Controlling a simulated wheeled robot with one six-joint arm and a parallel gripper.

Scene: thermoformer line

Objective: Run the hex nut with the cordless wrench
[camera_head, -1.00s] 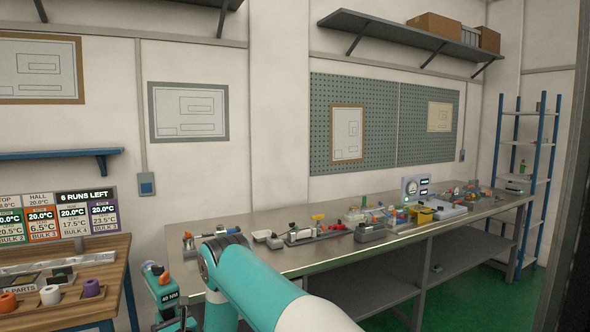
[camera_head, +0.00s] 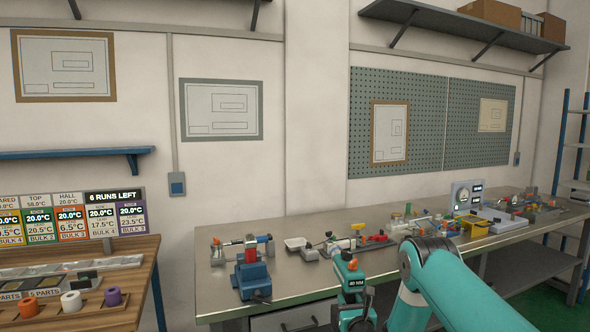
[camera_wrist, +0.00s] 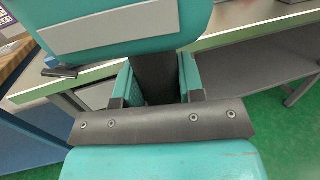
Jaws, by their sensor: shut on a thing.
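The cordless wrench (camera_head: 350,282) is teal and black with an orange-red detail on top and a small dark display. It stands roughly upright in front of the bench's front edge. My gripper (camera_wrist: 157,85) is shut on its black handle; in the wrist view the wrench's teal body (camera_wrist: 120,25) fills the top and a teal part lies below. A blue vise (camera_head: 252,280) stands on the bench to the left of the wrench, with a grey and red piece (camera_head: 249,245) at its top. I cannot make out the hex nut.
A wooden table (camera_head: 145,265) with coloured rolls stands at the left, with a gap before the bench.

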